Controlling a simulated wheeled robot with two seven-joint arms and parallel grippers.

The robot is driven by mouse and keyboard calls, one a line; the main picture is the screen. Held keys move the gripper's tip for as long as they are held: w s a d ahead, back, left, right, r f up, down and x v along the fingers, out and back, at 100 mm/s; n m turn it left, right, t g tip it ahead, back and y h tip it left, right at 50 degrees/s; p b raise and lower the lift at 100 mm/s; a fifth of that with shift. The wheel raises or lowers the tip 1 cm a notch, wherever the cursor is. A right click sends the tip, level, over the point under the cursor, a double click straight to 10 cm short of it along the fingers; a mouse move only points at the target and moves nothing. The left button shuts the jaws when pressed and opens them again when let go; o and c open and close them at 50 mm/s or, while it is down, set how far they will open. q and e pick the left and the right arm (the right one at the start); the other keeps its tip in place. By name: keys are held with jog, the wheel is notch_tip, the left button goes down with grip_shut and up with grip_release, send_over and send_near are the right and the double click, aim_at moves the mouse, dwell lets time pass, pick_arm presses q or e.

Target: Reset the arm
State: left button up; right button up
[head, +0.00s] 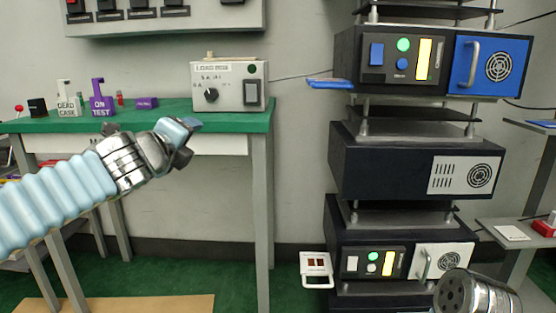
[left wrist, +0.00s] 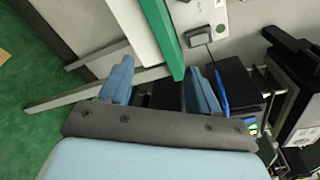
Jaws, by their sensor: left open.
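My left arm comes in from the left in the head view. Its gripper (head: 180,138) is in the air in front of the green-topped bench (head: 160,121), to the left of the equipment rack. In the left wrist view, the two blue fingers of this gripper (left wrist: 160,85) stand well apart with nothing held between them. A metallic, rounded part at the bottom right of the head view seems to be part of my right arm. No right gripper fingers show.
A load box (head: 228,84) stands on the bench. The rack at right holds a blue-door unit (head: 492,66), a middle dark unit (head: 385,160) and a lower white-door unit (head: 443,262). A blue lever (head: 329,84) juts from the upper unit.

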pick_arm(q)
jog(key=d+f+n+g+h+p, duration=0.1)
jog(key=d+f+n+g+p, duration=0.15)
jog(key=f, duration=0.95)
jog(key=d+f+n+g+h+p, duration=0.1)
jog(key=d+f+n+g, duration=0.25)
jog(key=f, duration=0.85)
jog(key=d+f+n+g+h+p, duration=0.1)
jog(key=d+f+n+g+p, duration=0.2)
jog(key=f, duration=0.9)
jog(key=s+a+f+n+g+p, duration=0.1)
jog(key=s+f+n+g+p, duration=0.1)
jog(key=s+f+n, duration=0.7)
jog(key=s+a+f+n+g+p, duration=0.1)
jog(key=s+f+n+g, duration=0.3)
jog(key=s+f+n, duration=0.5)
jog(key=s+f+p, duration=0.1)
jog(key=s+f, duration=0.3)
jog(key=s, duration=0.5)
jog(key=shift+n+g, duration=0.3)
jog(key=shift+g, duration=0.1)
